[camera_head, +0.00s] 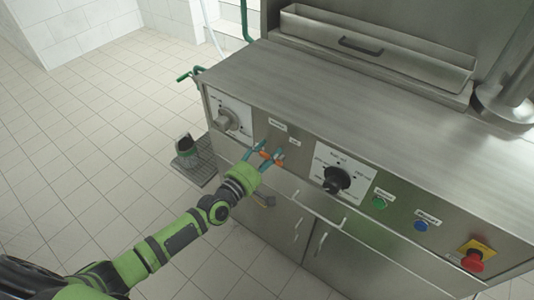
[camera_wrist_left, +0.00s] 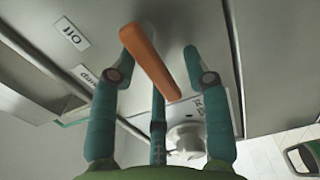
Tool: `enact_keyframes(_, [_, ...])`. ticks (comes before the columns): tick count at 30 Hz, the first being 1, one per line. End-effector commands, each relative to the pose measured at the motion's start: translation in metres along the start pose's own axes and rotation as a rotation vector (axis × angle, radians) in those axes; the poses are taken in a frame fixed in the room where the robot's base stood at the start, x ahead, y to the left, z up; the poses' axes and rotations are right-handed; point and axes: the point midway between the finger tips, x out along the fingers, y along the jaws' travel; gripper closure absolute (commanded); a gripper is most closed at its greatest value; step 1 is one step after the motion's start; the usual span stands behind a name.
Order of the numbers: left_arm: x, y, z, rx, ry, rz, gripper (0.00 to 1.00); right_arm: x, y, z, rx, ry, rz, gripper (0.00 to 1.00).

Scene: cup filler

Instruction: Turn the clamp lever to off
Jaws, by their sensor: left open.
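The clamp lever (camera_head: 265,154) is orange and sits on the steel front panel, between a white-knobbed dial on the left and a black-knobbed dial on the right. In the left wrist view the lever (camera_wrist_left: 150,62) stands out as a long orange bar. My left gripper (camera_head: 269,156) is at the panel, open. Its teal fingers (camera_wrist_left: 165,68) are on both sides of the lever, with gaps visible; I cannot tell whether any finger touches it. An "OFF" label (camera_wrist_left: 69,33) and a "clamp" label (camera_wrist_left: 87,76) show upside down beside it. My right gripper is not in view.
The white-knobbed dial (camera_head: 231,117) is left of the lever, the black-knobbed dial (camera_head: 337,180) right. Green (camera_head: 379,203) and blue (camera_head: 421,225) buttons and a red emergency stop (camera_head: 473,260) follow. Cabinet handles (camera_head: 320,243) stick out below. The tiled floor at left is mostly clear.

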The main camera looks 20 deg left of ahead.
Motion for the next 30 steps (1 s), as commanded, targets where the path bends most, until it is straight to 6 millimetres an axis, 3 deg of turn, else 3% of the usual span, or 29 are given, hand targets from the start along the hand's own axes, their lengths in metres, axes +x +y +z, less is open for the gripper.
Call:
enact_keyframes(1, [0.000, 0.000, 0.000, 0.000, 0.000, 0.000, 0.52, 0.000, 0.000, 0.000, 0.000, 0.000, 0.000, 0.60])
enact_keyframes(4, [0.000, 0.000, 0.000, 0.000, 0.000, 0.000, 0.92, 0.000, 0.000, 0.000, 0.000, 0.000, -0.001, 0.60])
enact_keyframes(5, [0.000, 0.000, 0.000, 0.000, 0.000, 0.000, 1.00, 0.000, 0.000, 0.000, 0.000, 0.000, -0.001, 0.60])
enact_keyframes(19, [0.000, 0.003, 0.000, 0.051, 0.000, -0.001, 1.00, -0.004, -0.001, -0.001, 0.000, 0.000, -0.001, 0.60])
enact_keyframes(30, [0.000, 0.014, 0.003, 0.319, 0.001, -0.001, 1.00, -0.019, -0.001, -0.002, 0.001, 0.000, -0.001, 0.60])
